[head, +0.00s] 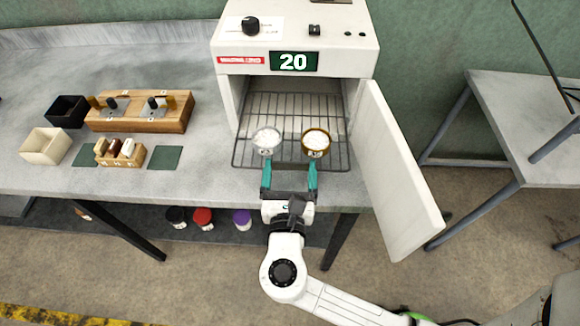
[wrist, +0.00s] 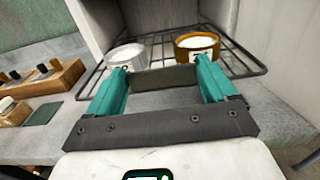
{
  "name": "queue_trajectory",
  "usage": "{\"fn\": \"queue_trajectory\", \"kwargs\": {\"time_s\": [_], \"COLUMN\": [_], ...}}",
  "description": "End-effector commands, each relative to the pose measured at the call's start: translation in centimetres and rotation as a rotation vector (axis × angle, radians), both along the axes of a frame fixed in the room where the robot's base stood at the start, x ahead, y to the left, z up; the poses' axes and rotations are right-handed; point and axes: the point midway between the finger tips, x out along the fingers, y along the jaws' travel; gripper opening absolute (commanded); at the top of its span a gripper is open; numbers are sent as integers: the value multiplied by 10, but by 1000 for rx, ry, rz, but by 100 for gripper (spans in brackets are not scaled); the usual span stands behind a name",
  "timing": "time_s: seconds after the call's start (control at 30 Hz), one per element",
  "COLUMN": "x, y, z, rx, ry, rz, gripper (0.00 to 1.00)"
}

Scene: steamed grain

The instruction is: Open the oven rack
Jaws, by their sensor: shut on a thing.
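The oven (head: 300,35) stands at the back of the bench with its white door (head: 400,175) swung open to the right. The wire oven rack (head: 240,150) sticks out of the oven's front over the bench edge. A silver-grey cup of white grain (head: 267,142) and a brown-gold cup of white grain (head: 316,143) stand on its front part. My gripper (head: 290,170) is at the rack's front edge, its teal fingers wide apart. In the wrist view a dark grey bar (wrist: 163,79) of the rack spans between the fingers, and the gripper is shut on it.
A wooden block with tools (head: 140,115), a black box (head: 67,111), a cream box (head: 45,146) and a small wooden holder (head: 120,152) stand on the left bench. Several lidded jars sit below the bench. Another table (head: 520,120) stands right of the door.

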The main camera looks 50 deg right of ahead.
Motion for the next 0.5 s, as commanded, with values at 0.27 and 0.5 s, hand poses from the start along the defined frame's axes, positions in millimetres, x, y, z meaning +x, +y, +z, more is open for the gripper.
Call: {"fn": "queue_trajectory", "kwargs": {"time_s": [0.27,0.5], "x": [0,-1], "y": [0,1], "z": [0,0], "rx": [-1,0], "ry": [-1,0], "rz": [0,1], "gripper": [100,100]}}
